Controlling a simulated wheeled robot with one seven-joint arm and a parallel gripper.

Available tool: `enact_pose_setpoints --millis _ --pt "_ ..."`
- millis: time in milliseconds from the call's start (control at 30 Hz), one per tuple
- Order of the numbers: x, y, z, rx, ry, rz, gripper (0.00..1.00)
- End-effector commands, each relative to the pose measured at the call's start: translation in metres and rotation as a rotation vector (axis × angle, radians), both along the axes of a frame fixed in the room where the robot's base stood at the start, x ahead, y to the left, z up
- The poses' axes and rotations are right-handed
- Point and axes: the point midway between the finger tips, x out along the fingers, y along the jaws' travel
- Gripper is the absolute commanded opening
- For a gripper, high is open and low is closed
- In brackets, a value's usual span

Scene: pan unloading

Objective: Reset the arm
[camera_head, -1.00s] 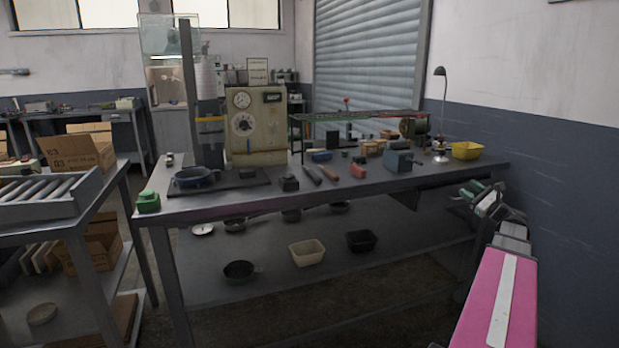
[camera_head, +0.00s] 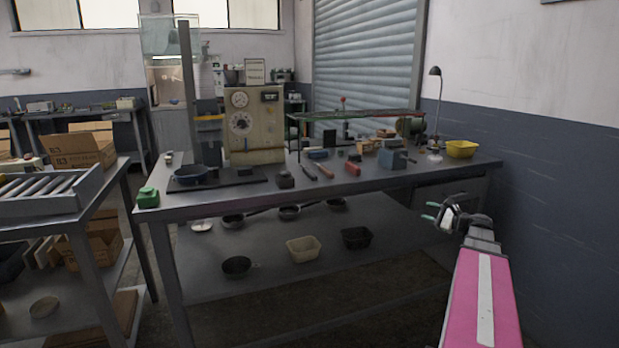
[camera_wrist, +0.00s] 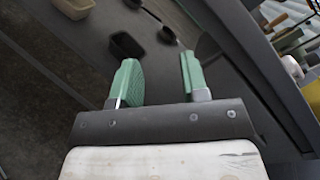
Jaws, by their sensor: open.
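My gripper (camera_head: 431,211) has green fingertips and is in front of the workbench's right end, its fingers pointing left. In the wrist view my gripper (camera_wrist: 158,80) is open, with nothing between its two green fingers. A dark blue pan (camera_head: 197,175) sits on a black plate at the left of the bench top. The wrist view looks down past the bench edge to the lower shelf, where a dark bin (camera_wrist: 126,45) and a pale bin (camera_wrist: 74,5) show.
The workbench (camera_head: 330,192) carries tools, a gauge machine (camera_head: 253,125) and a yellow bin (camera_head: 462,149). Its lower shelf holds a dark pan (camera_head: 237,266), a beige bin (camera_head: 303,249) and a black bin (camera_head: 356,238). A roller cart (camera_head: 80,205) stands left. A wall is close on the right.

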Motion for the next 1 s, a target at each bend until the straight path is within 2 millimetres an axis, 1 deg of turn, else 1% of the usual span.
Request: enact_pose_setpoints --millis 33,167,200,300,400,500,600,733,800,900,1000 --pt "-0.004 0.023 -0.015 -0.061 0.021 0.033 0.41" --pt "-0.016 0.081 -0.059 -0.274 0.075 0.144 0.41" --pt "-0.021 0.098 -0.075 -0.347 0.09 0.185 0.41" --pt "-0.039 0.137 -0.109 -0.529 0.118 0.296 0.41" --pt "-0.06 0.17 -0.142 -0.71 0.135 0.418 0.41" --pt "-0.084 0.197 -0.17 -0.889 0.141 0.549 0.41" --pt "-0.109 0.218 -0.194 -1.065 0.137 0.689 0.41" --pt "-0.141 0.236 -0.219 -1.288 0.119 0.88 0.41" --pt "-0.155 0.242 -0.229 -1.396 0.105 0.977 0.41" --pt "-0.171 0.246 -0.237 -1.521 0.085 1.095 0.41" --pt "-0.181 0.248 -0.242 -1.605 0.069 1.176 0.41"
